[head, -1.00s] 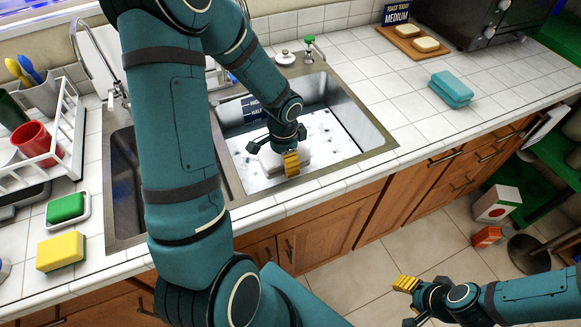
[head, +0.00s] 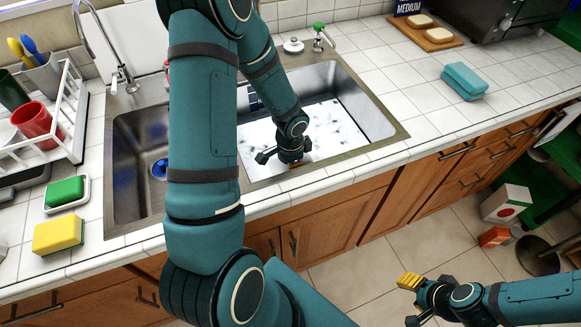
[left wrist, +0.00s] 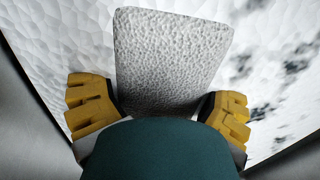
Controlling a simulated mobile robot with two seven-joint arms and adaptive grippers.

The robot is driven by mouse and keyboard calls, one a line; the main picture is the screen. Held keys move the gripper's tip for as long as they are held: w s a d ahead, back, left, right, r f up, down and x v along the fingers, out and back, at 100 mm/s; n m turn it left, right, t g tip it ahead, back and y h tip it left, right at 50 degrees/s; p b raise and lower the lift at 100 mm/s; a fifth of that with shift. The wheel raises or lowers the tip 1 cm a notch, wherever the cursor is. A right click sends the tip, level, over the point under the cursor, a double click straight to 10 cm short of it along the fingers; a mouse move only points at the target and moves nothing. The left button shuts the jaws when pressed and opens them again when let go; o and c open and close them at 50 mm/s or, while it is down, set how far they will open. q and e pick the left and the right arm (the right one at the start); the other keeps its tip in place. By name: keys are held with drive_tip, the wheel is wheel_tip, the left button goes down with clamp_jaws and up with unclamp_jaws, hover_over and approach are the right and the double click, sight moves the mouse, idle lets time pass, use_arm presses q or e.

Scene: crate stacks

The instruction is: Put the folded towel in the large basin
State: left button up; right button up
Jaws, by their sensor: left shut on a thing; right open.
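A grey-white slab with a bumpy surface and rounded corners, by its look the folded towel (left wrist: 175,55), sits between the yellow fingers of my left gripper (left wrist: 160,103) in the left wrist view. My left gripper (head: 294,164) is shut on it, pointing down inside the large basin (head: 376,106), near its front wall. In the head view the towel is hidden by the gripper. The basin's bottom looks white with dark specks; whether the towel touches it I cannot tell. My right gripper (head: 408,300) is open and empty, out over the floor in front of the cabinets.
The smaller basin (head: 128,190) is left of the large one, partly behind my arm. A teal block (head: 465,80) lies on the right counter. Green (head: 64,191) and yellow (head: 58,235) sponges and a dish rack (head: 75,125) are at left.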

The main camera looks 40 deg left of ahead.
use_arm(q)
drive_tip(key=o, duration=1.1)
drive_tip(key=shift+f, duration=0.1)
drive_tip(key=shift+c, duration=0.2)
drive_tip(key=shift+r, duration=0.4)
wheel_tip(320, 180, up, 12)
drive_tip(key=p, duration=0.4)
drive_tip(key=shift+f, duration=0.25)
